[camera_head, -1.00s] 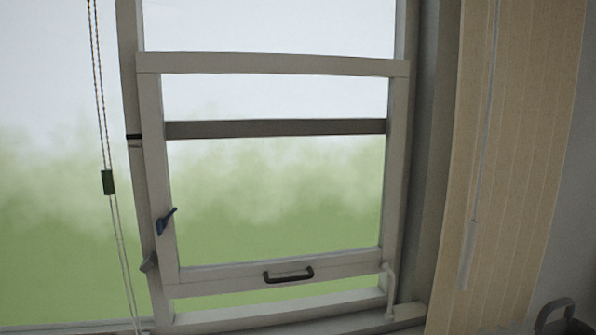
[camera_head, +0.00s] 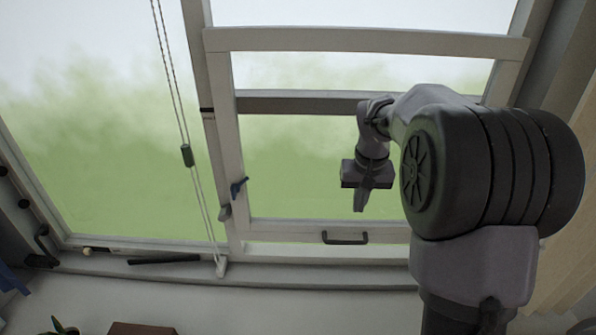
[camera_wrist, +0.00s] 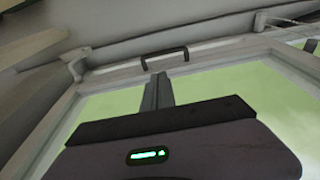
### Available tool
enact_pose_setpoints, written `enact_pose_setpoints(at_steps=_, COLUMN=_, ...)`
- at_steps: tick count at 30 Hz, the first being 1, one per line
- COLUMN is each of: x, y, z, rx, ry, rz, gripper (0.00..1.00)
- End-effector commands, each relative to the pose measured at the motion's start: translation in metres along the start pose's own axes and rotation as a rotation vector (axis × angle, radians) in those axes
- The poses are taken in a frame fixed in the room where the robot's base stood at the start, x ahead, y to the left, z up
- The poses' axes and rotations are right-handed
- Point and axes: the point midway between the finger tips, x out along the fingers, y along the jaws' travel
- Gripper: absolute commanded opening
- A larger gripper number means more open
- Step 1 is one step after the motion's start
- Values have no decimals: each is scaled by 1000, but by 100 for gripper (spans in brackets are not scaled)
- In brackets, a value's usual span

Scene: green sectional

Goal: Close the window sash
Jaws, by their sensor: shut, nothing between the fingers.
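The white window sash (camera_head: 365,40) has a top rail well above a dark crossbar (camera_head: 300,104) of the window. Its bottom rail carries a dark pull handle (camera_head: 345,238), which also shows in the wrist view (camera_wrist: 165,55). I cannot tell in the head view how much gap is under the bottom rail. My gripper (camera_head: 361,206) is in front of the lower pane, pointing down, just above the handle and slightly to its right. In the wrist view its fingers (camera_wrist: 157,92) are together and empty, with the handle beyond the tips. Contact with the handle is not visible.
A black bar (camera_head: 165,259) lies along the sill. My arm hides the sash's lower right.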

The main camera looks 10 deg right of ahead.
Motion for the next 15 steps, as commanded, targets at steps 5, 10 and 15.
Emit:
enact_pose_setpoints(at_steps=5, x=25, y=3, z=-2, rx=-2, ry=-8, rz=3, gripper=0)
enact_pose_setpoints(at_steps=10, x=62, y=2, z=0, rx=-2, ry=-8, rz=3, gripper=0)
enact_pose_setpoints(at_steps=15, x=98, y=2, z=-1, rx=-2, ry=-7, rz=2, gripper=0)
